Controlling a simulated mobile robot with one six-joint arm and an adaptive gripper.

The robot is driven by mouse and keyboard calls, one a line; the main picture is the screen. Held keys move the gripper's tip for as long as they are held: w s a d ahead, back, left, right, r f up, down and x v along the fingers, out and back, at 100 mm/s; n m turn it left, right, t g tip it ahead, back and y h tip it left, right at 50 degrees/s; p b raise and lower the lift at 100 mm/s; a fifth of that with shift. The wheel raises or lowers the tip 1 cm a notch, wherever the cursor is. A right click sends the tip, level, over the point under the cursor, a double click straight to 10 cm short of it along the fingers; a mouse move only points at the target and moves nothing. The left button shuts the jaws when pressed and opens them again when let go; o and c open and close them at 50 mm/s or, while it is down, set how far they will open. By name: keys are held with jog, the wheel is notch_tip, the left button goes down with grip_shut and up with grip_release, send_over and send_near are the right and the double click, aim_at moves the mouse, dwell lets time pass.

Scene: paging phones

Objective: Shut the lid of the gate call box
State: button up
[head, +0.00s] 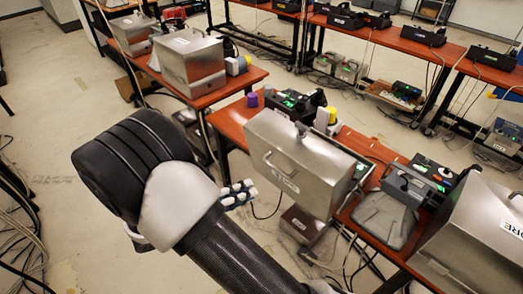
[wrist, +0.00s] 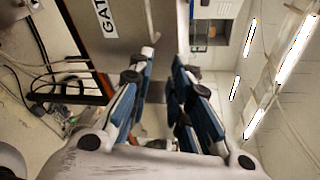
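The gate call box (head: 322,150) is a brushed-metal box at the middle of the red-brown table in the head view. Its large metal face carries a bar handle (head: 279,166) and a white label, tilted and hard to read. In the wrist view the label begins "GAT" (wrist: 104,16), on a grey panel. A handle bar (wrist: 149,20) stands off that panel near my fingertips. How far the lid is open I cannot tell. My gripper (head: 240,192) is left of the box in the head view. In the wrist view my gripper (wrist: 165,58) is open, with nothing between its fingers.
Another metal box (head: 190,65) stands on the left table, and one labelled "...ORE" (head: 480,235) at the right. A grey desk device (head: 408,185) sits between boxes. Cables (head: 345,255) hang below the table. The floor at left is partly clear.

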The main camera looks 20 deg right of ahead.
notch_tip(320, 180, down, 4)
jog(key=w+a+n+t, duration=0.2)
jog(key=a+n+t, duration=0.1)
jog(key=n, duration=0.2)
jog(key=h+b, duration=0.1)
jog(key=b, duration=0.3)
send_near(274, 167)
jog(key=shift+n, duration=0.3)
jog(key=x, duration=1)
jog(key=shift+w+d+f, duration=0.15)
jog(key=shift+w+f, duration=0.1)
jog(key=shift+w, duration=0.05)
grip_shut()
